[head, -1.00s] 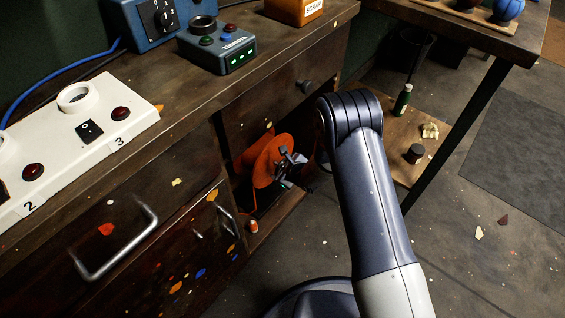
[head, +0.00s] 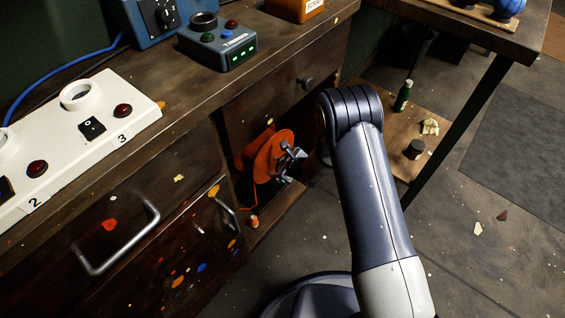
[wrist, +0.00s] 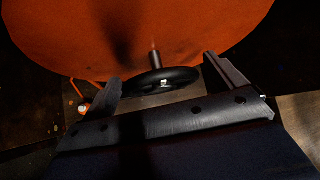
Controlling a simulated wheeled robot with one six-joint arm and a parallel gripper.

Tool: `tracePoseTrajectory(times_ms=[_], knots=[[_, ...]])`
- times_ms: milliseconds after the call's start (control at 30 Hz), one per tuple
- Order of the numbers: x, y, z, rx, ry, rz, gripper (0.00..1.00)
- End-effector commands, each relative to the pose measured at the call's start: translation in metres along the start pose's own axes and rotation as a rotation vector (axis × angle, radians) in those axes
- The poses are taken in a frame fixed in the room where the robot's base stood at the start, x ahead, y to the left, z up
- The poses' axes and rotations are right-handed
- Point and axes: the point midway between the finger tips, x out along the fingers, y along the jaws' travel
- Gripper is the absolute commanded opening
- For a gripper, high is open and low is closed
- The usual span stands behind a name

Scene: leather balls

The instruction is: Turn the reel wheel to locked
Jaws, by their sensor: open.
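The orange reel (head: 264,153) sits in the open cubby under the bench. In the wrist view its orange disc (wrist: 150,25) fills the top. A black reel wheel (wrist: 150,84) on a short dark stem stands out from the disc, with a small pale mark on it. My gripper (head: 290,160) is at the front of the reel. In the wrist view my open gripper (wrist: 165,76) has one finger on each side of the wheel, with gaps; neither visibly clamps it. In the head view the wheel cannot be made out behind the gripper.
The cubby is narrow, with a drawer (head: 285,95) above and a paint-spotted cabinet door (head: 190,260) at left. An orange cord (wrist: 76,88) hangs by the reel. A white switch panel (head: 75,150) and a timer box (head: 220,45) stand on the bench.

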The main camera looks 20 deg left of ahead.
Motion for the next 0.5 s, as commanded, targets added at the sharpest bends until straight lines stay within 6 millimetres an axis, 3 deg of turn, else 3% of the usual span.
tracePoseTrajectory(times_ms=[233, 500], knots=[[-0.013, -0.001, 0.002, 0.000, 0.000, -0.001, 0.92], [-0.065, -0.002, 0.003, 0.001, 0.001, -0.001, 0.92]])
